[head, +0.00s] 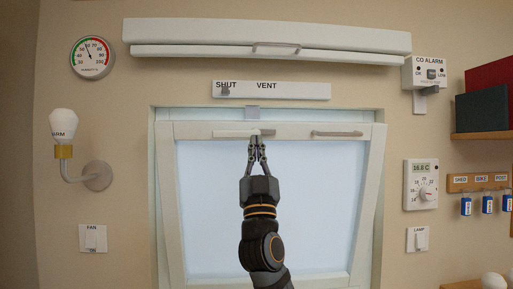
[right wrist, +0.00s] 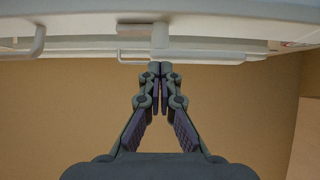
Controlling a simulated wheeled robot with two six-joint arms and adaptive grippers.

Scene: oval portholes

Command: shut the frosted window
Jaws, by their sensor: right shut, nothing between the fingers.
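The frosted window (head: 320,205) is a pale pane in a white sash, whose top edge leans out from the wall frame, so it stands tilted. A grey-white lever handle (head: 235,133) with a small central catch (head: 262,131) is on the top rail, and a bar handle (head: 337,134) is to its right. My right gripper (head: 257,142) is shut and empty, with its tips at the top rail just below the catch. In the right wrist view the tips (right wrist: 160,68) are close under the pale rail (right wrist: 220,46); contact is unclear. My left gripper is not in view.
Above is a plate (head: 300,91) marked SHUT and VENT, with a grey tab near SHUT, and a long white cover (head: 200,36) with a handle. A wall lamp (head: 63,125) stands out at left. At right are a CO alarm (head: 424,73), thermostat (head: 421,184) and key rack (head: 478,182).

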